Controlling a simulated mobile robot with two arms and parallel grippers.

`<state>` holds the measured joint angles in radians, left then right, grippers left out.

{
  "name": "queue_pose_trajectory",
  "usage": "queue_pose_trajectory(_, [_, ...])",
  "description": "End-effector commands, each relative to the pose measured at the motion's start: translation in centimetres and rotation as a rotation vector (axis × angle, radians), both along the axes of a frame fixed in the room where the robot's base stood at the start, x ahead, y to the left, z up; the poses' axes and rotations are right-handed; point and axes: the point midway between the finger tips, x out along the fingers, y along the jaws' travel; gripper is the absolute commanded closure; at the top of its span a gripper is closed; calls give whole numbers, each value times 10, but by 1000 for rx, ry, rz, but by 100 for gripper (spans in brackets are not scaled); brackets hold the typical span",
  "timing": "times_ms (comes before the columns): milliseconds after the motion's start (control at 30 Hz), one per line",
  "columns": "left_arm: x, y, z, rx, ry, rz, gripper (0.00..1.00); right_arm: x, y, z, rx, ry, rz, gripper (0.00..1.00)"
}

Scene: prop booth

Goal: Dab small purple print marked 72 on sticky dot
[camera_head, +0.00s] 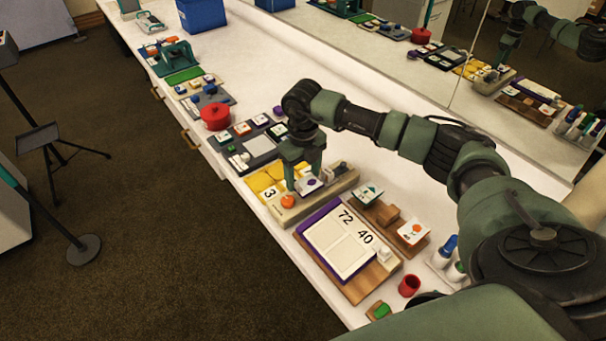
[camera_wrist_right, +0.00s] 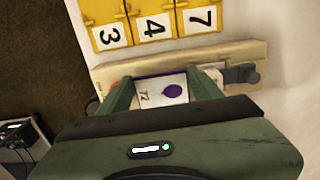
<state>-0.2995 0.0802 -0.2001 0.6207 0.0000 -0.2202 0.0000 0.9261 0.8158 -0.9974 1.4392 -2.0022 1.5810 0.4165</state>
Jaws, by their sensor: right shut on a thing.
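The small print marked 72 (camera_wrist_right: 174,90) is a white card with a purple shape and a purple edge. It also shows in the head view (camera_head: 309,184). My right gripper (camera_head: 304,178) is shut on it, with a green finger at each side in the right wrist view (camera_wrist_right: 163,92). The print is at a long cream holder (camera_head: 318,203); I cannot tell whether it touches it. An orange round thing (camera_head: 288,201) is at the holder's near end. I cannot make out a sticky dot. My left gripper is not in view.
A purple-edged board marked 72 and 40 (camera_head: 336,243) lies right of the holder. Yellow pads with number cards (camera_head: 262,182) lie beyond it. A wooden stand (camera_head: 388,215) holds other prints. A red cup (camera_head: 409,285) stands near the front. A mirror runs behind the counter.

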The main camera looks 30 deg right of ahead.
Motion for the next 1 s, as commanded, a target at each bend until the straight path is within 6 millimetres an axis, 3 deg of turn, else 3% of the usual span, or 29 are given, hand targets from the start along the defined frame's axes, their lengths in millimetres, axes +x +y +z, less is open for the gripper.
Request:
queue_pose_trajectory(267, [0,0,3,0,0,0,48,-1,0,2,0,4,1,73])
queue_pose_trajectory(1000, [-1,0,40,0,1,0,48,0,0,60,0,1,1,73])
